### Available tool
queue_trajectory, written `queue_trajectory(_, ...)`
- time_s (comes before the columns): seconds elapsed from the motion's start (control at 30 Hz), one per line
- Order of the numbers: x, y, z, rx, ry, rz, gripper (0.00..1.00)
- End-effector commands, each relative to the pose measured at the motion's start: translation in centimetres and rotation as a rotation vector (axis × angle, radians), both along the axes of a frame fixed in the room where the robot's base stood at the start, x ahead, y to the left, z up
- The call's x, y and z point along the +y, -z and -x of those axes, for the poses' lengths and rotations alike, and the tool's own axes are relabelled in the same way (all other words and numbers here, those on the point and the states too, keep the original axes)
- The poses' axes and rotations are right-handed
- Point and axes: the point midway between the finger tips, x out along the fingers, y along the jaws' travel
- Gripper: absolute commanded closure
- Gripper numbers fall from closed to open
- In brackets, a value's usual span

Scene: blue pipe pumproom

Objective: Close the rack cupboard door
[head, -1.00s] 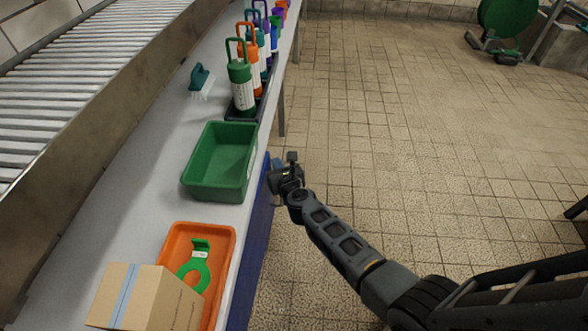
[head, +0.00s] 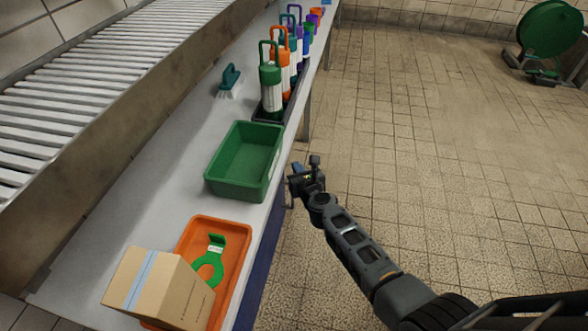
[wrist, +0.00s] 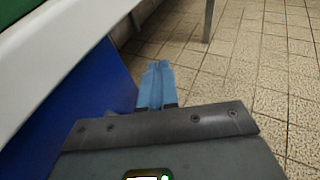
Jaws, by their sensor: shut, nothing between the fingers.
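A dark blue panel (head: 262,262), which looks like the cupboard door or its side, shows below the front edge of the bench. It also fills the left of the wrist view (wrist: 85,105). Its hinge and handle are hidden, and I cannot tell how far open it stands. My gripper (head: 300,186) is beside the bench edge, near the panel's far end and level with the green tub. In the wrist view the light blue fingers (wrist: 157,82) are together and empty, just right of the panel. I cannot tell whether they touch it.
The bench (head: 165,190) carries a green tub (head: 217,188), an orange tray (head: 240,238), a cardboard box (head: 160,290), a brush (head: 229,80) and several bottles (head: 271,88). A bench leg (wrist: 208,20) stands ahead. The tiled floor (head: 420,130) to the right is clear.

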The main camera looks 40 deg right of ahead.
Motion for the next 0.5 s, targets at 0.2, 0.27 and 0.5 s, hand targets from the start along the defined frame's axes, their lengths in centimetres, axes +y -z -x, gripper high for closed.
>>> queue_trajectory(0.2, -2.7, -1.3, 2.9, 0.001, 0.002, 0.000, 1.00)
queue_trajectory(0.27, -3.5, -1.7, 3.9, 0.001, 0.001, 0.000, 1.00)
queue_trajectory(0.5, -5.9, -2.7, 6.9, 0.000, 0.002, 0.000, 1.00)
